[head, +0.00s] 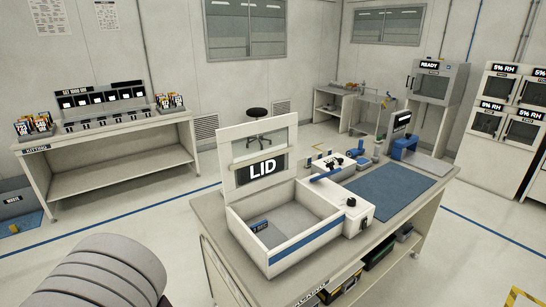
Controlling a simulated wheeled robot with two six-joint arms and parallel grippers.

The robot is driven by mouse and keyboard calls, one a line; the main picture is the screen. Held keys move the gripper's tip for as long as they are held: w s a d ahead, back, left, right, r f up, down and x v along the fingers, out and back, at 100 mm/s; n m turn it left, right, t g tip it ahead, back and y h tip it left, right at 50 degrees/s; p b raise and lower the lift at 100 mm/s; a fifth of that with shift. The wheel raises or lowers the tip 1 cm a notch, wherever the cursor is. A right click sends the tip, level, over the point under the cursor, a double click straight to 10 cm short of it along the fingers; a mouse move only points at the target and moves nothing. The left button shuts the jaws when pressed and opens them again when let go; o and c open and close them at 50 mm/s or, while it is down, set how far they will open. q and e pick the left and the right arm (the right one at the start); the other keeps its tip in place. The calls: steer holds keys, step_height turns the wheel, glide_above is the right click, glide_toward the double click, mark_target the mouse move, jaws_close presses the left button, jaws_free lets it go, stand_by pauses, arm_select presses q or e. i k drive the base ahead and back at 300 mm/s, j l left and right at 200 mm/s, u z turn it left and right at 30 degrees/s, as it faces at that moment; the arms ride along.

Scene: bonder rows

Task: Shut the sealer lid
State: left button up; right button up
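The sealer (300,248) is a white open-topped box with a blue stripe, standing at the near left end of a workbench. Its lid (246,172), a light panel with a window and a black "LID" label, stands upright at the back of the box, so the sealer is open. A small dark blue labelled item (260,226) is inside the box at its left wall. A white unit with a black knob (351,202) adjoins the box on the right. Neither of my grippers shows in the head view.
The workbench (408,222) carries a blue mat (390,188) right of the sealer, with small equipment behind it. A kitting table (105,145) stands at the left wall. Dry cabinets (500,125) stand at the right. Floor between the kitting table and workbench is clear.

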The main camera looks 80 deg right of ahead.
mark_target(224, 135)
steer(key=i+l+z, duration=0.4)
steer(key=i+z, duration=0.25)
steer(key=z, duration=0.2)
steer(key=i+l+z, duration=0.1)
steer(key=i+z, duration=0.3)
steer(key=i+j+z, duration=0.1)
steer(key=i+z, duration=0.35)
steer(key=i+j+z, duration=0.2)
steer(key=z, duration=0.2)
steer(key=i+j+z, duration=0.3)
steer(key=z, duration=0.15)
steer(key=i+z, duration=0.2)
steer(key=z, duration=0.25)
steer(key=i+j+z, duration=0.1)
steer(key=z, duration=0.3)
steer(key=i+j+z, duration=0.15)
steer(key=z, duration=0.3)
steer(key=i+j+z, duration=0.2)
steer(key=z, duration=0.25)
steer(key=i+j+z, duration=0.1)
steer(key=j+z, duration=0.15)
steer(key=z, duration=0.2)
steer(key=j+z, duration=0.25)
steer(key=z, duration=0.15)
steer(key=i+l, duration=0.3)
